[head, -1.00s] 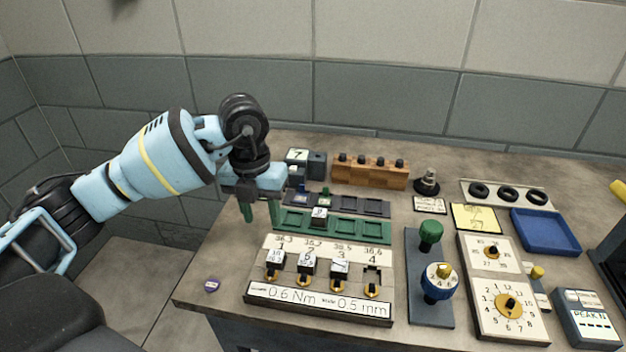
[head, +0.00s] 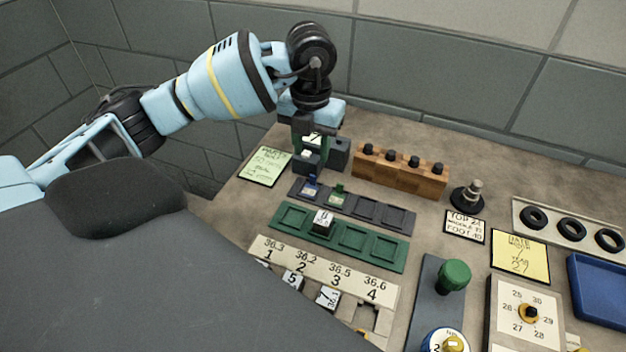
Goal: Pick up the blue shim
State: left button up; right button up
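The blue shim (head: 311,183) is a small piece at the left end of the dark slotted tray (head: 364,207). A green shim (head: 338,194) sits in the slot to its right. My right gripper is not in view.
A green slotted tray (head: 372,246) holding one white block (head: 323,221) lies nearer. A wooden rack (head: 400,172) with black knobs stands behind right. A green note (head: 264,165) lies at left. My own dark body hides the near left.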

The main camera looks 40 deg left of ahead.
aim_at(313, 175)
pick_arm(q)
jog(key=shift+f, duration=0.9)
jog(key=shift+w+f, duration=0.1)
jog(key=shift+f, duration=0.05)
notch_tip(313, 175, down, 5)
jog(key=shift+w+d+r, duration=0.1)
jog(key=shift+d, duration=0.05)
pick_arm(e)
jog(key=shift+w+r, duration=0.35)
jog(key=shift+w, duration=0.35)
pick_arm(q)
grip_shut()
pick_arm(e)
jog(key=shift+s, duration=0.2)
